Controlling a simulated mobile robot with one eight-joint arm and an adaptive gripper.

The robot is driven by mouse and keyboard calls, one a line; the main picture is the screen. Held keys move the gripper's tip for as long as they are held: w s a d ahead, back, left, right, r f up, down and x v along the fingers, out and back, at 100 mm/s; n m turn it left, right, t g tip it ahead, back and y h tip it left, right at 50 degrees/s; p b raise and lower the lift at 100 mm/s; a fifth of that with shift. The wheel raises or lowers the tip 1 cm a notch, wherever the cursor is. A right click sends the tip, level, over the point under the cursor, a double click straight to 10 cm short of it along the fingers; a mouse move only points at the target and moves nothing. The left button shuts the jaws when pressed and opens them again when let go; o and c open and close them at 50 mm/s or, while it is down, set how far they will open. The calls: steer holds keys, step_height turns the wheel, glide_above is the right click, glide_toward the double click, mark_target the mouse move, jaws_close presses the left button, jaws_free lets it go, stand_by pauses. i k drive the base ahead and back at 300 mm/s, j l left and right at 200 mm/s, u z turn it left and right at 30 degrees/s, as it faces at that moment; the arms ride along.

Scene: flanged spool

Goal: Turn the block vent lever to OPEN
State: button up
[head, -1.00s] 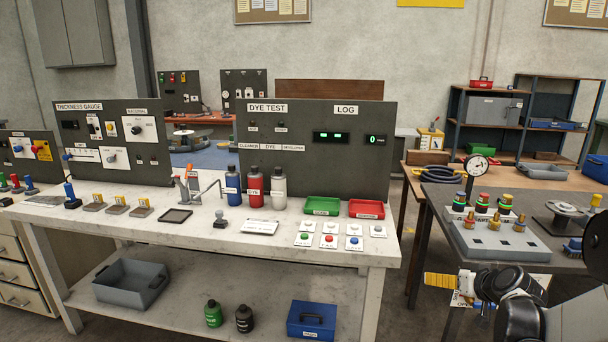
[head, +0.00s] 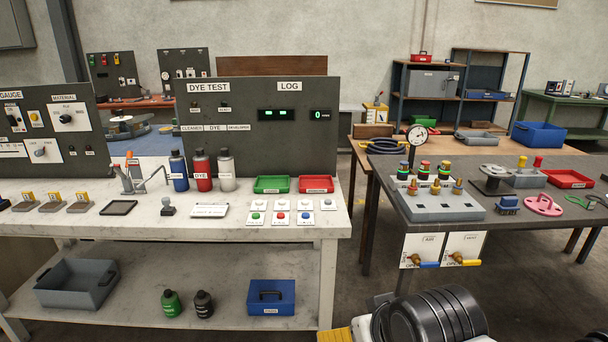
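Two white valve plates hang below the front edge of the right-hand table. The left plate (head: 421,245) seems to read AIR and carries a lever with a blue handle (head: 429,265). The right plate (head: 463,242) seems to read VENT and carries a lever with a yellow handle (head: 467,262). Both handles point right, roughly level. The OPEN marks are too small to read surely. My arm lies at the bottom, below and in front of the plates. A yellow ribbed part, seemingly of my gripper (head: 335,335), is cut off by the bottom edge, apart from both levers; its fingers cannot be made out.
The right table (head: 385,172) bears a grey valve block (head: 440,207), a pressure gauge (head: 417,136), a spool (head: 492,180) and a pink flange (head: 543,205). The white bench (head: 335,220) stands at left. Floor shows between bench and table, and before the plates.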

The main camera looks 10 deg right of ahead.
mark_target(457, 256)
steer(key=z, duration=1.4)
steer(key=i+l+z, duration=0.15)
steer(key=i+l, duration=0.4)
steer(key=l, duration=0.15)
